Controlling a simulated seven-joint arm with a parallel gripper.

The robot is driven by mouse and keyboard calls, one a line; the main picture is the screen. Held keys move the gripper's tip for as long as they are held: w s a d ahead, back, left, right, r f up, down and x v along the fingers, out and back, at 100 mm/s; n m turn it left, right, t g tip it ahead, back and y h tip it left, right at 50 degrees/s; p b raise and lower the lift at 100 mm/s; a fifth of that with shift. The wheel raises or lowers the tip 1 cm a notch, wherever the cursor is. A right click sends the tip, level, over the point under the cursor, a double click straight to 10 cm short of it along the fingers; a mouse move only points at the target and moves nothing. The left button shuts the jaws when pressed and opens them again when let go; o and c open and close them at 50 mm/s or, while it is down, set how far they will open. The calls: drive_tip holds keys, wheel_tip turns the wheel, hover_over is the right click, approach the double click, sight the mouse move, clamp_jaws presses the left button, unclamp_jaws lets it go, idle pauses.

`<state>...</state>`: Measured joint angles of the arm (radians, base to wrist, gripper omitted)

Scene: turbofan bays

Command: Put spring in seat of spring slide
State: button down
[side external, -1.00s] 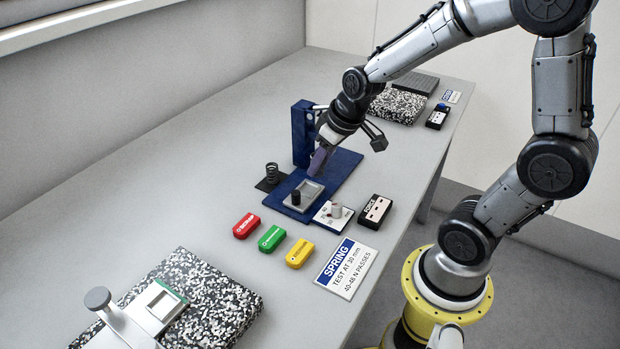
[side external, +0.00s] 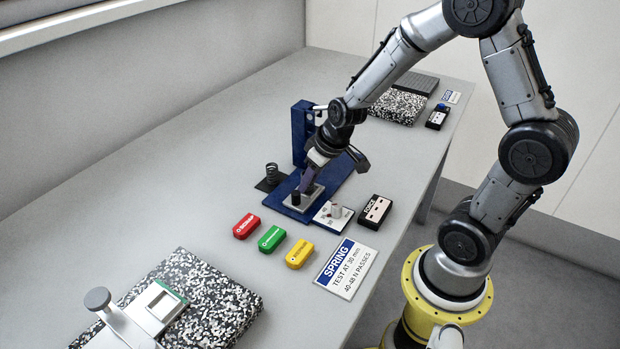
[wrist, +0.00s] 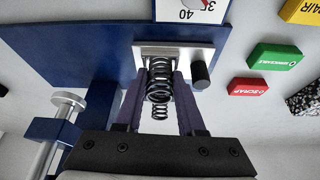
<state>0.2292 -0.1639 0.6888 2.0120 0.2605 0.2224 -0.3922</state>
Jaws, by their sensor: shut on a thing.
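A dark coil spring (wrist: 159,82) is between the fingers of my gripper (wrist: 158,88) in the wrist view. In the side external view my gripper (side external: 305,187) points down at the slide, and its fingers hide the held spring. The spring slide (side external: 298,201) is a pale metal plate with a black knob on the blue base. It also shows in the wrist view (wrist: 200,56), with the spring's far end over it. I cannot tell whether the spring touches the seat. A second dark spring (side external: 272,171) stands upright on a black pad.
A blue upright (side external: 300,135) stands behind my gripper. A dial card (side external: 333,214) and a force readout (side external: 374,210) sit at the right. Red (side external: 246,226), green (side external: 271,239) and yellow (side external: 299,254) blocks and a spring sign (side external: 346,268) lie in front.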

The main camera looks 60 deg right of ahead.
drive_tip(key=shift+f, duration=0.15)
drive_tip(key=shift+f, duration=0.1)
drive_tip(key=c, duration=0.8)
unclamp_jaws()
drive_tip(key=shift+s+f, duration=0.1)
drive_tip(key=w+v, duration=0.1)
drive_tip(key=v, duration=1.2)
drive_tip(key=shift+n+t, duration=0.5)
drive_tip(key=s+a+r, duration=0.2)
drive_tip(key=s, duration=0.3)
drive_tip(key=s+a+r, duration=0.1)
drive_tip(key=s+a, duration=0.1)
drive_tip(key=s, duration=0.2)
drive_tip(key=s+a+r, duration=0.2)
drive_tip(key=s, duration=0.3)
drive_tip(key=shift+s+a+r, duration=0.3)
drive_tip(key=shift+s+r, duration=0.05)
